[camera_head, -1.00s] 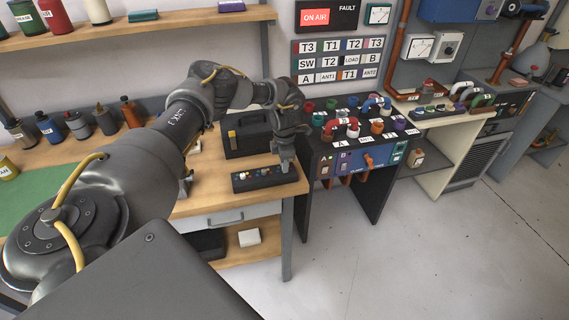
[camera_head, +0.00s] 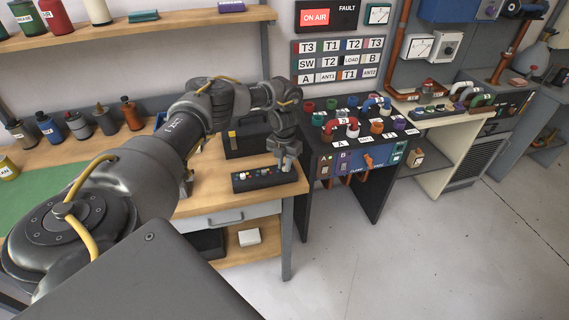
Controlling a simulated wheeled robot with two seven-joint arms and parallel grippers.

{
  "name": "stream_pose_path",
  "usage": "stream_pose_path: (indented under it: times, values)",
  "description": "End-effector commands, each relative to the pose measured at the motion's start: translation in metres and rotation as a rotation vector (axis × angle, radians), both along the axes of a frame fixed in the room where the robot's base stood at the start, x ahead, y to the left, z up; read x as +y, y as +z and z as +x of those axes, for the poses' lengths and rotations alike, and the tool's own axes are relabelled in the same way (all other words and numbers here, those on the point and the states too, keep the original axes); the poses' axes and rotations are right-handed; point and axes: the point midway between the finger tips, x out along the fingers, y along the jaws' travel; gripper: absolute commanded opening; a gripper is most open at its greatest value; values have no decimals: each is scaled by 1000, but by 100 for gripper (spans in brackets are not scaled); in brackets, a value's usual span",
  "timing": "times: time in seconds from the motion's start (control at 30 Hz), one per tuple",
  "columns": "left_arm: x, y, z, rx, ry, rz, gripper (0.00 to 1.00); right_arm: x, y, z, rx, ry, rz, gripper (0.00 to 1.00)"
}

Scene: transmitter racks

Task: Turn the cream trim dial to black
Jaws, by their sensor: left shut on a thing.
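A dark control box (camera_head: 247,187) with a row of small coloured knobs sits at the front right of the wooden bench. My left gripper (camera_head: 288,168) points down at the right end of this box, with its fingertips at the top face. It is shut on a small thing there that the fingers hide. I take this to be the cream trim dial, but its colour and pointer cannot be seen. The marks around it are too small to read. My right gripper is not in view.
A dark case (camera_head: 246,138) with a yellow latch stands behind the control box. To the right is a patch rack (camera_head: 365,130) with coloured plugs and cables. A lit ON AIR sign (camera_head: 315,16) hangs on the wall. Several bottles stand at the bench's back left.

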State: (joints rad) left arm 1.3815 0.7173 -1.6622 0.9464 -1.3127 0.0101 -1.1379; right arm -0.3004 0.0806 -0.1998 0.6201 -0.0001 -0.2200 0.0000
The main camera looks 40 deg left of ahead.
Motion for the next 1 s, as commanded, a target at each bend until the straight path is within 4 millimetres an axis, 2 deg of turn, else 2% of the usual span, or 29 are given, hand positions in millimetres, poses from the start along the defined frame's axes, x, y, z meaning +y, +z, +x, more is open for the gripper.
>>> stream_pose_path:
  times: [0.3,0.77,0.8,0.93,1.0]
  values:
    - [0,1,1,-4,87,1,0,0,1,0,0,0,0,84]
    - [1,1,1,-5,97,1,0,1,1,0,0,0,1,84]
    - [1,1,1,-4,97,1,21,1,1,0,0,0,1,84]
    - [0,1,1,-3,96,1,38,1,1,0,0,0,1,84]
    - [0,1,1,-3,96,1,39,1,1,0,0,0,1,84]
